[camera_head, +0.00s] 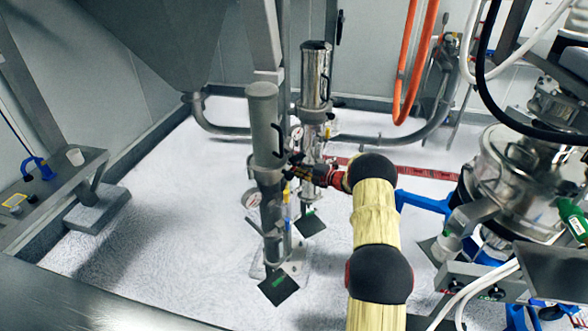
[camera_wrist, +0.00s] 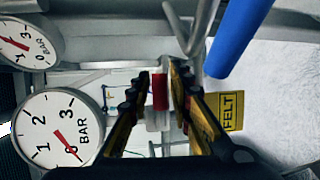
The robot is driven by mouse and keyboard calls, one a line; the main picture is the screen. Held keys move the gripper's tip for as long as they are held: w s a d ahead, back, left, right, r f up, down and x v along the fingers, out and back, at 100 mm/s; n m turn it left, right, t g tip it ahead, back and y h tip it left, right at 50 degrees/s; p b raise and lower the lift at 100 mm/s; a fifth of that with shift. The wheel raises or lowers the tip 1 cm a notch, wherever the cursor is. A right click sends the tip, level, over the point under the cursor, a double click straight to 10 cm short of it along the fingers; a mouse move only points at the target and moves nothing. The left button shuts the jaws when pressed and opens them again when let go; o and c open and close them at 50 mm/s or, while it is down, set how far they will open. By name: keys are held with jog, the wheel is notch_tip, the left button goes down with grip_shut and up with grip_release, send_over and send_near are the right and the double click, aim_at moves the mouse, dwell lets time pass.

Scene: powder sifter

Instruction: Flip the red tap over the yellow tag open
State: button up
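The red tap (camera_wrist: 160,92) shows as a small upright red piece in the middle of the wrist view. The yellow tag (camera_wrist: 229,110), lettered FELT, hangs to its right. My gripper (camera_wrist: 159,78) has one dark finger on each side of the red tap. Narrow gaps seem to show between the fingers and the tap, and I cannot tell whether either touches it. In the head view my gripper (camera_head: 291,168) reaches left to the grey and steel cylinders. The red tap is not clearly visible there, being small and near my gripper.
A large pressure gauge (camera_wrist: 62,130) and a second gauge (camera_wrist: 27,42) sit close on the left of the wrist view. A blue bar (camera_wrist: 240,36) is at the upper right. The grey cylinder (camera_head: 265,135) and steel cylinder (camera_head: 315,78) stand close to my gripper.

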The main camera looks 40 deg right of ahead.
grip_shut()
dwell(0.6)
